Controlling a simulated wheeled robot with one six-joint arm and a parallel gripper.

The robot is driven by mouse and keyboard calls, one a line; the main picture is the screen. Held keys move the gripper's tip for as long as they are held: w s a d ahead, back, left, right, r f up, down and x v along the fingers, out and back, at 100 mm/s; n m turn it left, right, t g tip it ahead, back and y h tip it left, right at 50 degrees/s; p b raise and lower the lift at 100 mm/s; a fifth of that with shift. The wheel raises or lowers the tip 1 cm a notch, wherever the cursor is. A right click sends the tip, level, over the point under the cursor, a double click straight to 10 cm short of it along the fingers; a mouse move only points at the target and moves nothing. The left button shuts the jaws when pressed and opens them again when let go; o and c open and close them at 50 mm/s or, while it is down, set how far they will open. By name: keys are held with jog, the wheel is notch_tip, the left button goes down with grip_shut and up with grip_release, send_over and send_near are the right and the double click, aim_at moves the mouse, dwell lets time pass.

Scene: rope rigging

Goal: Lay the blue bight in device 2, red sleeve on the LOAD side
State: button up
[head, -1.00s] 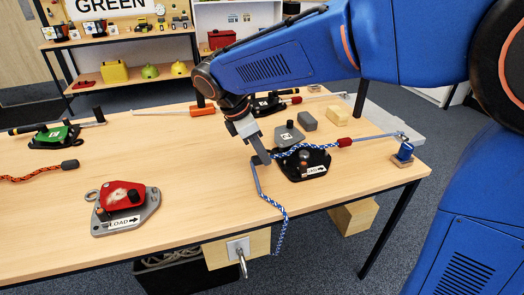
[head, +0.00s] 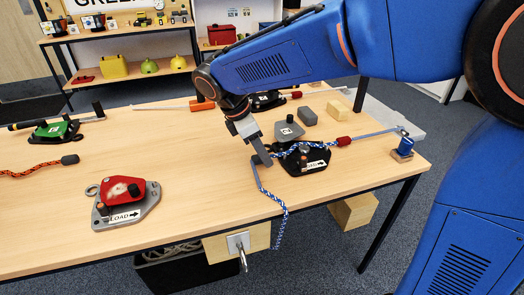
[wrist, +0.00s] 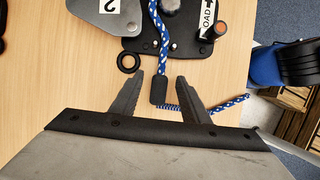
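The blue-and-white rope (head: 325,146) runs from my gripper across device 2 to the red sleeve (head: 344,141), on the LOAD-arrow side. Device 2 has a black base (head: 303,163) with a LOAD label, and its grey cover (head: 289,131) is swung aside. In the wrist view the rope (wrist: 163,45) passes beside a round post (wrist: 169,6); how far it wraps around is cut off. My gripper (wrist: 160,76) is at the device's near-left edge. Its fingers are apart, with a black rope collar (wrist: 158,91) between them and gaps either side. The rope's tail (head: 280,222) hangs over the table edge.
A red device (head: 125,192) on a grey plate with a LOAD label sits at front left. A green device (head: 52,131) and an orange rope (head: 38,168) lie further left. A blue anchor (head: 404,146) stands at the right edge.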

jog(key=v, duration=1.7)
jog(key=shift+r, duration=0.15)
jog(key=shift+a, duration=0.1)
dwell(0.5)
jog(key=s+d+f+m+y, duration=0.1)
jog(key=s+d+f+m, duration=0.2)
jog(key=d, duration=0.7)
jog(key=s+d+f+m+y, duration=0.1)
jog(key=s+d+m+y, duration=0.1)
jog(key=d+m, duration=0.6)
jog(key=s+d+f+m+t+y, duration=0.1)
jog(key=s+d+f+m+t, duration=0.2)
jog(key=s+d+f+m, duration=0.7)
jog(key=s+d+f, duration=0.3)
jog(key=s+d, duration=0.1)
jog(key=d, duration=0.1)
jog(key=shift+d+f+t, duration=0.2)
jog(key=shift+d+t, duration=0.1)
jog(key=shift+c, duration=0.7)
